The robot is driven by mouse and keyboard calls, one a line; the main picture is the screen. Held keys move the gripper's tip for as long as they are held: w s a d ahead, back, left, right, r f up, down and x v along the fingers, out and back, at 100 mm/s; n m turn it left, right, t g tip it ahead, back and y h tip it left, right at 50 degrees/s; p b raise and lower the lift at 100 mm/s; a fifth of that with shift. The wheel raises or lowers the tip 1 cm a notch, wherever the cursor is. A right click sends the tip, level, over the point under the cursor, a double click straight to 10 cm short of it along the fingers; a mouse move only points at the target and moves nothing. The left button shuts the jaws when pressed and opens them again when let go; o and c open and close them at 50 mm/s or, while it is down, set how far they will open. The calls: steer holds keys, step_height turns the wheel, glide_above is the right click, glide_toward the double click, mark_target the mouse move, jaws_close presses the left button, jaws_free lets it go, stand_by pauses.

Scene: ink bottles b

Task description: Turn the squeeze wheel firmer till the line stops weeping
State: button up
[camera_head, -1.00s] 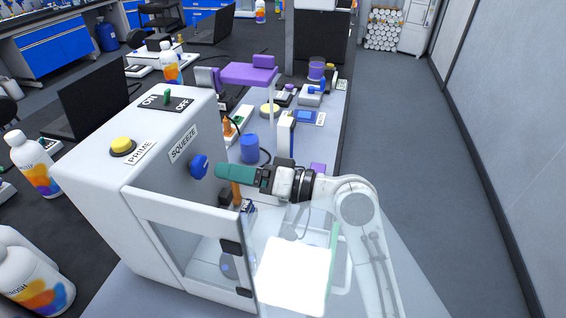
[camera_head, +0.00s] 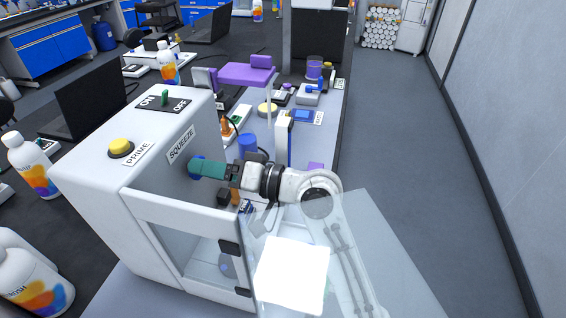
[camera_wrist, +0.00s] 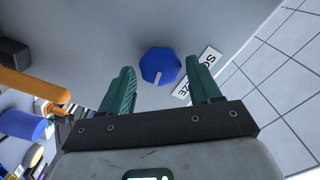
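The squeeze wheel is a blue faceted knob with a white mark, on the side wall of a white machine (camera_head: 110,190). In the wrist view the wheel (camera_wrist: 160,64) shows whole between my green fingertips, with a gap on each side. In the head view the wheel (camera_head: 194,164) is mostly hidden by my gripper (camera_head: 197,168), which is at the wall. In the wrist view my gripper (camera_wrist: 162,80) is open around or just short of the wheel; contact cannot be told. The SQUEEZE label (camera_head: 181,145) is above the wheel. I cannot make out any weeping on a line.
A clear door panel (camera_head: 360,240) stands open in front, near my arm. An orange cylinder (camera_wrist: 35,86) and a blue cylinder (camera_wrist: 22,124) are at the left of the wrist view. A yellow PRIME button (camera_head: 121,147) and an ON/OFF switch (camera_head: 165,97) top the machine.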

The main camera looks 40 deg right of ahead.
steer(key=c, duration=0.8)
steer(key=shift+f, duration=0.1)
steer(key=shift+n+b, duration=0.3)
steer(key=shift+b, duration=0.15)
steer(key=n+b, duration=0.4)
steer(key=shift+b, duration=0.3)
